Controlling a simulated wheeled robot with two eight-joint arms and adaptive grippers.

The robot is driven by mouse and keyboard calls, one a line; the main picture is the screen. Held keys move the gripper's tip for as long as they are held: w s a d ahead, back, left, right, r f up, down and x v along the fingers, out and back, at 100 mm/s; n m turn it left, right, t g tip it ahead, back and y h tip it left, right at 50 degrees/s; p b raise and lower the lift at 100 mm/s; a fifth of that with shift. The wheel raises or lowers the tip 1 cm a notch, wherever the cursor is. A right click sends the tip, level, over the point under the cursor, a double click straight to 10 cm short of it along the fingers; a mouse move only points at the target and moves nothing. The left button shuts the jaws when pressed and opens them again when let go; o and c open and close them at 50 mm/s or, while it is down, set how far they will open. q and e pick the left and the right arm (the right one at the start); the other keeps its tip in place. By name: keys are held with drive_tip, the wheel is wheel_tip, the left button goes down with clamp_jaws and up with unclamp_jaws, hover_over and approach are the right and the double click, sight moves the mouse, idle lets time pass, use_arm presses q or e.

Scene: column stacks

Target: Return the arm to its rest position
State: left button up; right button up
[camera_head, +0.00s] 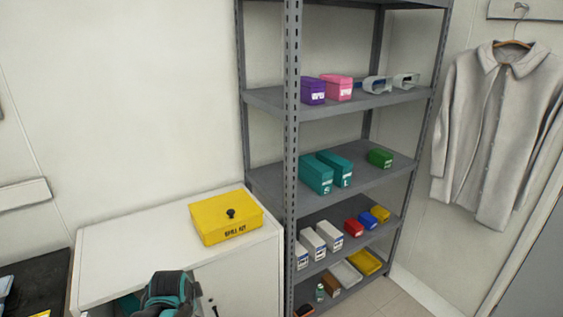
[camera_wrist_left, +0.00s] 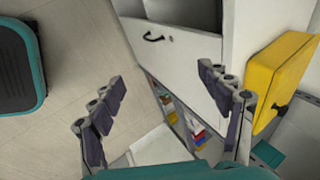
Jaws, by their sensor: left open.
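My left gripper (camera_wrist_left: 160,78) is open in the left wrist view. Its two dark-padded fingers stand wide apart with nothing between them. In the head view only a teal and dark grey part of my left arm shows, at the bottom in front of the white cabinet; its fingers cannot be made out there. My right gripper is in neither view.
A yellow spill-kit box (camera_head: 226,217) lies on the white cabinet (camera_head: 120,233); it also shows in the left wrist view (camera_wrist_left: 277,82), right of the fingers. A grey shelf rack (camera_head: 292,130) holds several coloured boxes. A shirt (camera_head: 497,130) hangs at the right.

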use_arm(q)
drive_tip(key=s+d+r+n, duration=0.2)
drive_tip(key=s+d+n, duration=0.1)
drive_tip(key=s+n, duration=0.3)
drive_tip(key=s+d+r+n+t+h, duration=0.1)
drive_tip(key=s+d+r+n, duration=0.2)
drive_tip(key=s+n, duration=0.4)
drive_tip(key=s+d, duration=0.1)
drive_tip(key=s, duration=0.3)
drive_tip(key=shift+s+d+r, duration=0.15)
drive_tip(key=shift+s+r, duration=0.15)
drive_tip(key=shift+r, duration=0.05)
